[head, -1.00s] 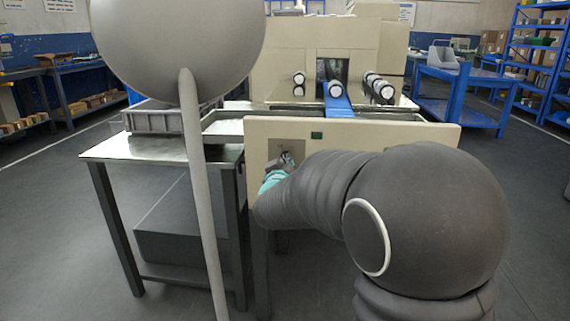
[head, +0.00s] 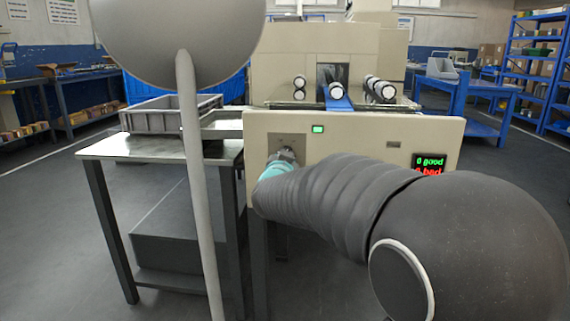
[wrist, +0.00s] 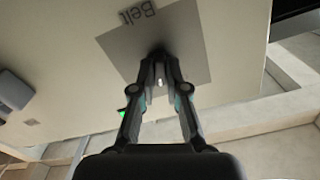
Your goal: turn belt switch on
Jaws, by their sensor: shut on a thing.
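The belt switch sits on a grey plate (wrist: 195,35) marked "Belt" on the machine's cream front panel. My gripper (wrist: 160,58) is shut on the switch, whose knob is mostly hidden between the fingertips in the wrist view. In the head view my gripper (head: 286,155) reaches the same plate at the panel's left end, partly hidden by my wrist. A small green light (head: 318,129) on the panel glows bright.
The cream panel (head: 360,128) carries a display (head: 430,163) reading "0 good" in green above red text. A grey tray (head: 165,115) stands on a metal table (head: 110,147) at left. A blue belt (head: 340,104) and white-ended rollers (head: 382,90) lie behind the panel.

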